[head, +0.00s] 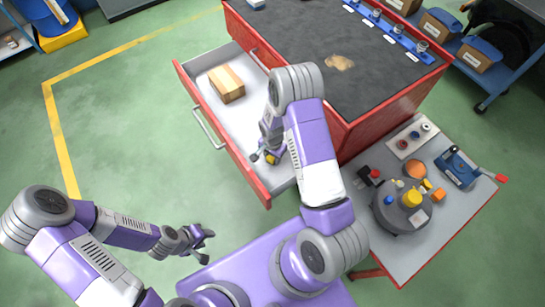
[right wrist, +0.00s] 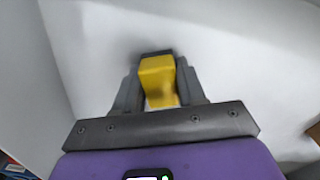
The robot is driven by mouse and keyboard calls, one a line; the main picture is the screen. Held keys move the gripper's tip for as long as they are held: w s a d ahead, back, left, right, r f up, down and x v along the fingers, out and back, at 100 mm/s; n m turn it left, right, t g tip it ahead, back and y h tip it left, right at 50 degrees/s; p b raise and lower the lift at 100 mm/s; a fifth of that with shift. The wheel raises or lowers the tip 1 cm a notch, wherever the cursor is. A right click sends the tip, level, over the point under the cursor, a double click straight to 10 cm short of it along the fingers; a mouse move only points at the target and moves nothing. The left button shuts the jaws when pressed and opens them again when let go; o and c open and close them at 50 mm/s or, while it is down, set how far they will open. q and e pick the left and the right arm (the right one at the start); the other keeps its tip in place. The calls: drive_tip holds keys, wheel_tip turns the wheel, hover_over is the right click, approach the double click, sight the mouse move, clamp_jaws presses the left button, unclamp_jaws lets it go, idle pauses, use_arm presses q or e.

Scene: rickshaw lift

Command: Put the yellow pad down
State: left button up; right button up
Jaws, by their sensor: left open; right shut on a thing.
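The yellow pad (right wrist: 158,80) is between the fingers of my right gripper (right wrist: 158,85) in the right wrist view, with the pale drawer floor behind it. In the head view a bit of the yellow pad (head: 272,158) shows at my right gripper (head: 268,154), inside the open drawer (head: 262,192) near its front right corner. The gripper is shut on the pad. I cannot tell whether the pad touches the drawer floor. My left gripper (head: 203,240) is open and empty, outside the drawer at lower left.
A cardboard box (head: 227,84) lies in the drawer's far left part. The red cabinet (head: 375,125) with a dark top stands behind the drawer. A grey cart (head: 440,225) with a round device and small parts is at right.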

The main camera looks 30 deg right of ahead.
drive_tip(key=shift+f, duration=0.1)
drive_tip(key=shift+f, duration=0.15)
drive_tip(key=o, duration=1.2)
drive_tip(key=shift+w+r, duration=0.1)
drive_tip(key=shift+r, duration=0.3)
wheel_tip(320, 180, up, 12)
drive_tip(key=p, duration=0.3)
drive_tip(key=shift+f, duration=0.25)
